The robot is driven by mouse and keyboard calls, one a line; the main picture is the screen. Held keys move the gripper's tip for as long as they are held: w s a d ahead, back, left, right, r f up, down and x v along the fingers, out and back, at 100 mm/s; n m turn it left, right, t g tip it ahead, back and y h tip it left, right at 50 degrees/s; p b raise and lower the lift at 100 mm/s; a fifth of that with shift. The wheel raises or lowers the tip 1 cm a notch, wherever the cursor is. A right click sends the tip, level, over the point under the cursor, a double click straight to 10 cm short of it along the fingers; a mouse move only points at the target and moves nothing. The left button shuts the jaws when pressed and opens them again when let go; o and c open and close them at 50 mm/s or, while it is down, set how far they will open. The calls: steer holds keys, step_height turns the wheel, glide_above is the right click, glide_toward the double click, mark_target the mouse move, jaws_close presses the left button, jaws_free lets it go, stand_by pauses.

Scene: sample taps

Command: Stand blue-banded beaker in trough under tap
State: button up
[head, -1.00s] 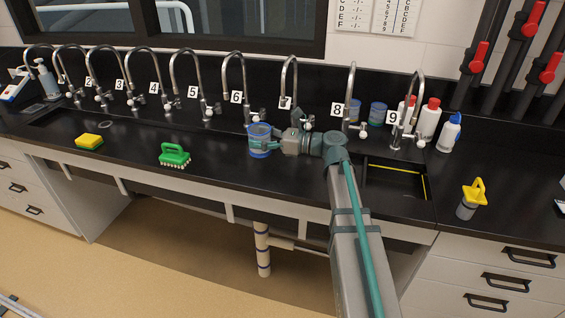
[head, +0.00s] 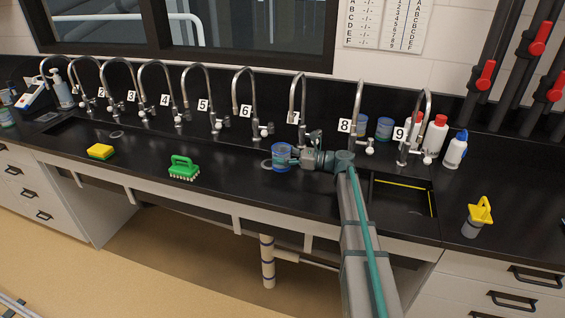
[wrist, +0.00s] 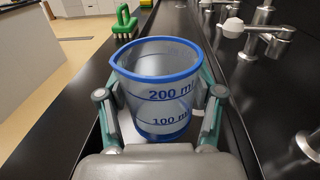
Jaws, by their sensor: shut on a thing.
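The clear blue-banded beaker (head: 282,156) is upright, with a blue rim and base band. In the wrist view the beaker (wrist: 158,88) shows 200 ml and 100 ml marks and looks empty. My gripper (head: 288,156) is shut on it, and the gripper fingers (wrist: 160,110) press its two sides. The long dark trough (head: 70,127) runs along the bench below the numbered taps. The beaker is near tap 7 (head: 298,105), in front of it and slightly left. I cannot tell whether its base touches the trough floor.
Tap 6 (head: 240,100) stands left of the beaker, tap 8 (head: 357,110) right. Two blue-banded beakers (head: 384,128) and several bottles (head: 434,135) stand behind the right taps.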

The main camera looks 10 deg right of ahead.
steer(key=shift+w+d+f, duration=0.1)
steer(key=shift+w+f, duration=0.1)
steer(key=shift+f, duration=0.05)
steer(key=shift+w+d+f+p, duration=0.1)
steer(key=shift+f+p, duration=0.2)
steer(key=shift+f, duration=1.4)
steer(key=shift+f, duration=0.15)
steer(key=o, duration=1)
steer(key=b+v, duration=0.1)
steer(key=v, duration=0.6)
steer(key=shift+d+b, duration=0.3)
